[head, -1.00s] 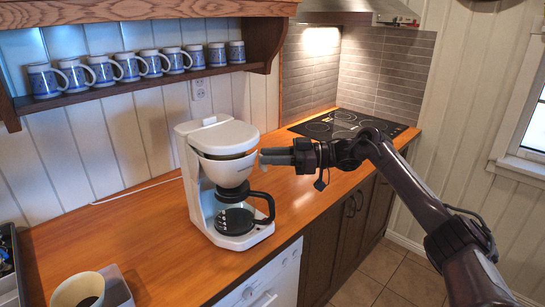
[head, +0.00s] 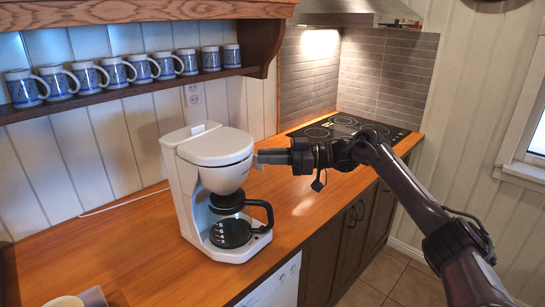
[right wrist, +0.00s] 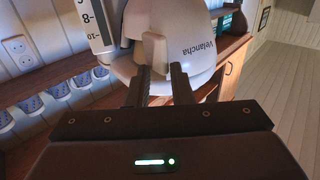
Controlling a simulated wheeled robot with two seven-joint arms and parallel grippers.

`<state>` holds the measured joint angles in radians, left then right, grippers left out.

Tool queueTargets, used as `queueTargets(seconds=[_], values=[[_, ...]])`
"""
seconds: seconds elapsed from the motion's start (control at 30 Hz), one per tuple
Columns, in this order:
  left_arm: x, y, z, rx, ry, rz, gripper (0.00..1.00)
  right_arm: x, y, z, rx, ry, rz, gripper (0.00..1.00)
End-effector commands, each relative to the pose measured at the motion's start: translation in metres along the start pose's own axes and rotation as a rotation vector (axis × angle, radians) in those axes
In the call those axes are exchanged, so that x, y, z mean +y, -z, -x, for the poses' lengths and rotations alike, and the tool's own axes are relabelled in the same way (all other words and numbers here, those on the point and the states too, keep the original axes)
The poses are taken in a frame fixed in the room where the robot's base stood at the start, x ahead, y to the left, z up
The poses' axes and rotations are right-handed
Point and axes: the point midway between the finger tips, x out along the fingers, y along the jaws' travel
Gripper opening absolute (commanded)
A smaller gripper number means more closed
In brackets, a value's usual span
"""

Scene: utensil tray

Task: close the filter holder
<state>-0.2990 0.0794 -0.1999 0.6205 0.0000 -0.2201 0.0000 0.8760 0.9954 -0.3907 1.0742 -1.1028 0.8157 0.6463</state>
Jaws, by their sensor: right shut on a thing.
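A white coffee maker (head: 176,190) stands upright on the wooden counter. Its rounded white filter holder (head: 225,178) sits below the lid (head: 215,146) and above the glass carafe (head: 230,232). From this side it looks nearly flush with the lid; any small gap is hard to tell. My right gripper (head: 260,158) is at the holder's right edge. In the right wrist view the filter holder (right wrist: 198,52), lettered "Velancha", lies just beyond the fingertips (right wrist: 160,72). The fingers are shut on a white part of it, mostly hidden between them. My left gripper is out of view.
A row of blue-white mugs (head: 104,75) stands on the wall shelf (head: 130,85). A black cooktop (head: 345,128) is at the counter's far end. A pale round object (head: 66,301) is cut off at the lower left. The counter (head: 115,250) left of the machine is clear.

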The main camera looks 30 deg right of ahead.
Motion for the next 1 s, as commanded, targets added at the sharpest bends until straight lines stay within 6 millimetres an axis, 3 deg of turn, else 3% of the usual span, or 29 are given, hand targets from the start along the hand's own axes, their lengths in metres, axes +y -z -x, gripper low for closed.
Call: queueTargets(seconds=[0.33, 0.37, 0.6, 0.87, 1.0], values=[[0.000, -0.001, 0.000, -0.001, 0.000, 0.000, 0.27, -0.004, -0.006, -0.005, -0.006, 0.012, -0.010, 0.00], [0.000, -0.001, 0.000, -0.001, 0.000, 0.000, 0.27, -0.004, -0.006, -0.005, -0.006, 0.012, -0.010, 0.24], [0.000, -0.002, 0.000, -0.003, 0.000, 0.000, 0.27, -0.003, -0.004, -0.004, -0.004, 0.009, -0.007, 0.52], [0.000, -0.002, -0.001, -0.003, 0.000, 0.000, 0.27, -0.001, -0.003, -0.001, -0.003, 0.005, -0.004, 0.52], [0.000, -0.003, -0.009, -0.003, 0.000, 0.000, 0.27, 0.000, -0.005, 0.013, -0.004, 0.002, -0.002, 0.52]])
